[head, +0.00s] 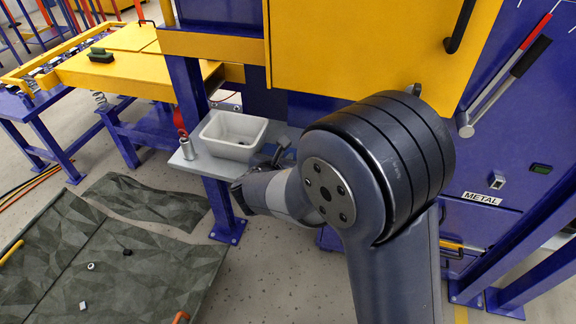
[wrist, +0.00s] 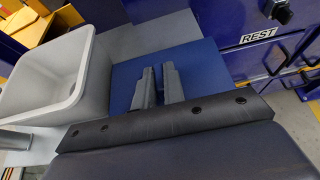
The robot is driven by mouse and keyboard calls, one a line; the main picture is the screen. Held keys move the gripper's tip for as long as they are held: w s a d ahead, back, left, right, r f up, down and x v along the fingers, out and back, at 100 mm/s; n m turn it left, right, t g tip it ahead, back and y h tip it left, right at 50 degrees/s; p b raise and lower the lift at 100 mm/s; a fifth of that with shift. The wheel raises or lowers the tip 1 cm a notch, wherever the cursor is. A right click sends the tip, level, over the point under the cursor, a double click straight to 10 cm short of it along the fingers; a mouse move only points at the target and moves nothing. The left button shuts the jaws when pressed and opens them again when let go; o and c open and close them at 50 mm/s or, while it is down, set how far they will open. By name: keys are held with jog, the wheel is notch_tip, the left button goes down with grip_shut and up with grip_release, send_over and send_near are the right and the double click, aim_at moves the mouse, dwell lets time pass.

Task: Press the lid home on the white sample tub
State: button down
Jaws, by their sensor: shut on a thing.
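The white sample tub (head: 233,135) stands upright and open on a grey shelf in the head view. It also shows at the left of the wrist view (wrist: 72,100), with no lid on it. A flat blue plate (wrist: 195,62), which looks like the lid, lies under my fingers in the wrist view, to the right of the tub and apart from it. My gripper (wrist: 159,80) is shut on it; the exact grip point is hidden. In the head view my arm covers most of the gripper and the plate.
The grey shelf (head: 186,162) is narrow and also bears a metal cylinder (head: 187,149) left of the tub. A blue post (head: 188,95) and a yellow panel (head: 350,45) stand close behind. A blue cabinet (head: 490,150) fills the right.

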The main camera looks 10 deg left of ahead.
jog(key=shift+r+p, duration=1.6)
jog(key=shift+r, duration=0.55)
jog(key=shift+d+r, duration=0.1)
jog(key=shift+d, duration=0.05)
